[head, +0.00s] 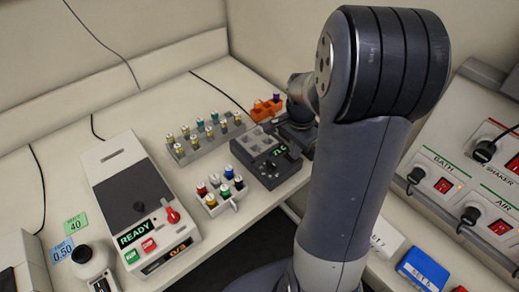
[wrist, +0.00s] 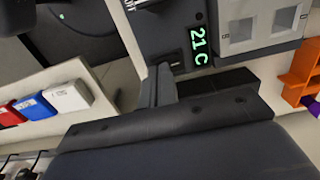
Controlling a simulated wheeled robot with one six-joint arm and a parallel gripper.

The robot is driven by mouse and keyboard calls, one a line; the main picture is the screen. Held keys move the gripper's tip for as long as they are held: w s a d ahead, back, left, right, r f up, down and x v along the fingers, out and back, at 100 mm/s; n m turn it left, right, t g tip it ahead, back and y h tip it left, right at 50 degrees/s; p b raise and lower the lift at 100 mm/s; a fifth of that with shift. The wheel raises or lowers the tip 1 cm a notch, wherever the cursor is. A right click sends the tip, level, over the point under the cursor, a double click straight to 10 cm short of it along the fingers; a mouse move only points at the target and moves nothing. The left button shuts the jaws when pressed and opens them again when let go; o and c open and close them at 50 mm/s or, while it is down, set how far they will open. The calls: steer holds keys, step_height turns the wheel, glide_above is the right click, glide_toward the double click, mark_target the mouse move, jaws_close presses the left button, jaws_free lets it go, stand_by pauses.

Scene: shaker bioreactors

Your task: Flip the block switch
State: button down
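The dark block heater (head: 262,170) stands on the bench just left of my arm, with grey wells and a green display. In the wrist view the heater (wrist: 158,28) fills the top middle, its display (wrist: 199,42) reading 21 C. A small dark fitting (wrist: 172,60) beside the display may be the block switch; its position is unclear. My gripper (wrist: 159,86) reaches up to the heater's edge, close to that fitting, its narrow fingers together with nothing seen between them. Contact cannot be told. In the head view my arm hides most of the gripper.
A rack of vials (head: 207,138) and an orange holder (head: 266,107) stand behind the heater. A small rack of coloured caps (head: 224,198) and a READY instrument (head: 140,200) stand left. BATH and AIR switch panels (head: 436,178) are at right, with a blue box (head: 422,270) nearby.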

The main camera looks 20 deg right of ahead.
steer(key=shift+f, duration=0.15)
steer(key=shift+r+p, duration=2.8)
steer(key=shift+r, duration=0.75)
steer(key=shift+f, duration=0.15)
step_height(320, 180, down, 7)
steer(key=b, duration=0.6)
steer(key=shift+r, duration=0.2)
